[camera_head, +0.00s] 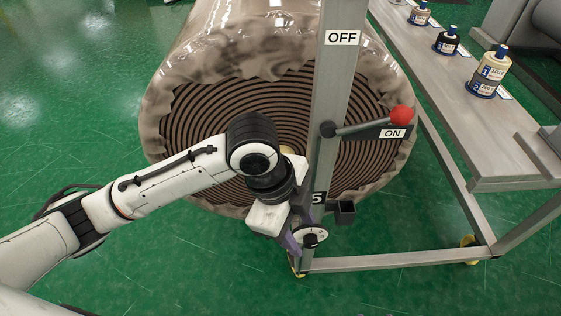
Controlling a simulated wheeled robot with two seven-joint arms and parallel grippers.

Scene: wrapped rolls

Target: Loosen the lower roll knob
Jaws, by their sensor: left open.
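The lower roll knob (310,238) is a white dial with a dark centre, low on the grey metal post (334,110) below a label reading 5. My left gripper (299,238) is at the knob, with purple-grey fingers on its left side; it is open. Whether the fingers touch the knob I cannot tell. My left wrist hides part of the roll behind. The large wrapped roll (215,110) stands behind the post, its dark spiral end facing me.
A lever with a red ball (401,115) points right at the ON label (392,133); an OFF label (342,38) is higher on the post. A small black box (345,213) sits right of the post. A bench (455,95) with several bottles stands at right. Green floor is clear at left.

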